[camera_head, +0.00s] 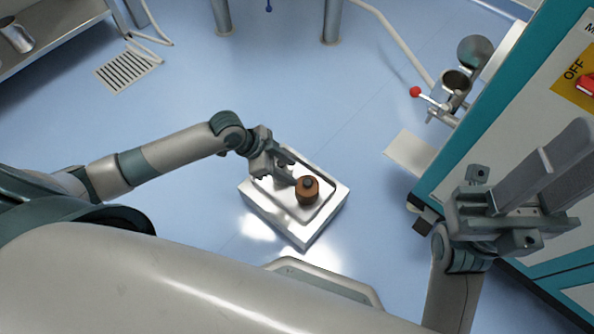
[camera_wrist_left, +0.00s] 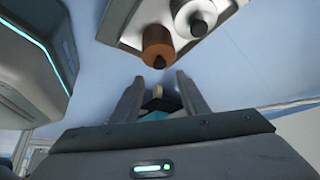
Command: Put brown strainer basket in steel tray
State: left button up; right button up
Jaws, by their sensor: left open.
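The brown strainer basket (camera_head: 307,193) is a short brown cylinder with a dark knob on top. It stands upright in the steel tray (camera_head: 322,223), on a shiny block-like base. My left gripper (camera_head: 286,178) is open beside the basket, at its upper left, with its fingers over the tray. In the left wrist view the basket (camera_wrist_left: 157,43) is just beyond the tips of my open left gripper (camera_wrist_left: 157,82), not between them. The tray (camera_wrist_left: 122,35) also shows there. My right gripper (camera_head: 568,150) is at the right, open and empty, away from the tray.
A pale metal cylinder with a black knob (camera_wrist_left: 197,18) sits beside the basket. A teal and white machine cabinet (camera_head: 470,135) stands at right, behind my right gripper. A metal cup (camera_head: 455,82) and red-knobbed lever (camera_head: 415,91) are at upper right. Blue floor surrounds the tray.

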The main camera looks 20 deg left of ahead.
pick_arm(q)
jog(key=shift+p+v, duration=0.55)
jog(key=shift+v, duration=1.65)
